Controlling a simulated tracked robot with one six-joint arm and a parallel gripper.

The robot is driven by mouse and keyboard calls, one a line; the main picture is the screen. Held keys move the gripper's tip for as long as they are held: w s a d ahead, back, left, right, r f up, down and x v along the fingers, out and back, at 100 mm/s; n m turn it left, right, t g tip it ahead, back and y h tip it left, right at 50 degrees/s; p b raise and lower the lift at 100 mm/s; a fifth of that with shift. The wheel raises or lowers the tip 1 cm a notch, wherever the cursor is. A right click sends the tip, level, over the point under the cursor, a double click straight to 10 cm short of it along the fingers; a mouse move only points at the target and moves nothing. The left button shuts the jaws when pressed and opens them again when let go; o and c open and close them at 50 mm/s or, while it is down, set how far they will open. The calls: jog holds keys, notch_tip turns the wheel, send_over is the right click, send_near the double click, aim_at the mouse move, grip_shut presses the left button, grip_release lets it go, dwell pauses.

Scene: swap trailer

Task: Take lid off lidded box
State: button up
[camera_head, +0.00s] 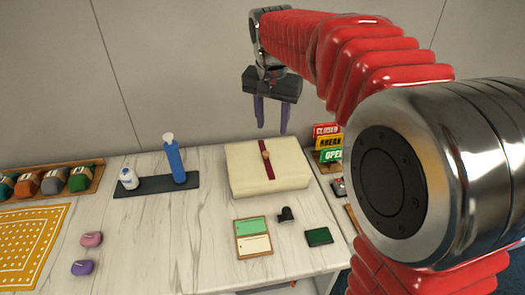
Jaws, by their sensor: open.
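The lidded box (240,178) is cream white and sits at the back of the marble-topped table. Its lid has a dark red band across it and a small brown round knob (265,154) in the middle. My gripper (272,128) hangs from my red arm above the box's far edge, with its two purple fingers pointing down. The fingers are apart and empty, and do not appear to touch the box.
Left of the box, a dark mat (155,187) holds a blue bottle (174,161) and a small white bottle (129,179). In front lie a green-and-cream board (253,238), a small black object (286,214) and a dark green block (318,237). Colored signs (328,142) stand right.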

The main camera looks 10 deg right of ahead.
jog(key=w+a+f+m+g, duration=0.1)
jog(key=w+f, duration=0.4)
jog(key=w, duration=0.5)
jog(key=shift+m, duration=0.8)
jog(key=shift+f, duration=0.15)
send_over(266, 153)
jog(key=shift+s+a+f, duration=0.1)
jog(key=shift+a+f, duration=0.05)
jog(key=shift+f, duration=1.25)
jog(key=shift+s+a+f, duration=0.1)
jog(key=shift+a+f, duration=0.05)
jog(key=shift+f, duration=1.25)
jog(key=shift+s+a+f, duration=0.1)
jog(key=shift+a+f, duration=0.05)
jog(key=shift+f, duration=1.25)
jog(key=shift+w+d+f, duration=0.15)
jog(key=shift+f, duration=1.15)
jog(key=shift+w+d+f, duration=0.15)
jog(key=shift+f, duration=1.15)
grip_shut()
